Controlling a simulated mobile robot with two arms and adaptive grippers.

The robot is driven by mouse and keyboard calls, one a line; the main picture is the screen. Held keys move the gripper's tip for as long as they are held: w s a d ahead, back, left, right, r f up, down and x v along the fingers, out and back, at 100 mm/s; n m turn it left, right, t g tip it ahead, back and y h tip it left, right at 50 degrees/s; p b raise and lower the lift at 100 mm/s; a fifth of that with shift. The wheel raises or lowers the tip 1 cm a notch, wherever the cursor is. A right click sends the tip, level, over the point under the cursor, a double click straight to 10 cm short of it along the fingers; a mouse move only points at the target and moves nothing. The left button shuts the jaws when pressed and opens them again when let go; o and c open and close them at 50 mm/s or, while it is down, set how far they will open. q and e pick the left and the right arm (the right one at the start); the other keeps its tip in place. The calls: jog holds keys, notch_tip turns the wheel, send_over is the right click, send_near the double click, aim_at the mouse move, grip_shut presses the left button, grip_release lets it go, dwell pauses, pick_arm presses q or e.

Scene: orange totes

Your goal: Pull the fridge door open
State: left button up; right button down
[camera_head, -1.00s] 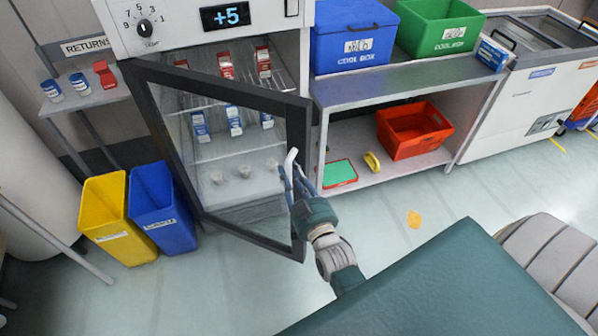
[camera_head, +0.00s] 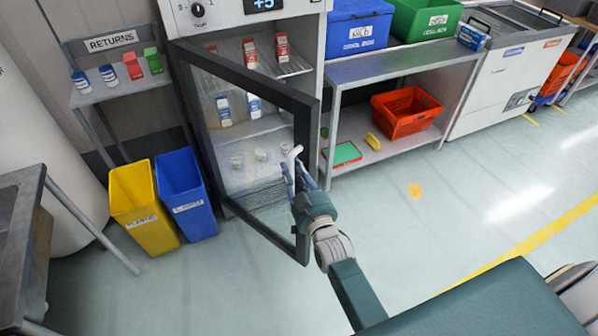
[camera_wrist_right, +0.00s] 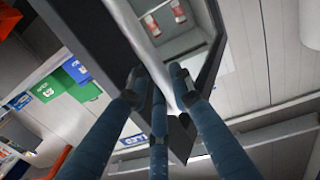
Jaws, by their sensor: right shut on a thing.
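The fridge door (camera_head: 307,215), a dark frame around a glass pane, stands partly open and is hinged on its left side. Its pale handle (camera_head: 294,155) is on the door's right edge. My right gripper (camera_head: 296,172) is shut on the handle. In the right wrist view, the blue fingers (camera_wrist_right: 160,95) close around the pale handle bar (camera_wrist_right: 172,88) beside the dark door frame (camera_wrist_right: 90,35). The fridge (camera_head: 240,22) shows +5 on its display. Red-and-white and blue-and-white cartons and small cups stand inside on its shelves. My left gripper is not in view.
A yellow bin (camera_head: 140,210) and a blue bin (camera_head: 187,195) stand left of the door. A metal bench (camera_head: 400,62) with a blue box (camera_head: 357,28), a green box (camera_head: 424,18) and a red basket (camera_head: 405,112) is at the right.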

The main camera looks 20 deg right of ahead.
jog(key=shift+f, duration=0.15)
jog(key=c, duration=1.6)
grip_release()
jog(key=shift+o, duration=0.2)
jog(key=shift+w, duration=0.1)
jog(key=s, duration=1.2)
jog(key=shift+a, duration=0.1)
jog(key=shift+c, duration=0.5)
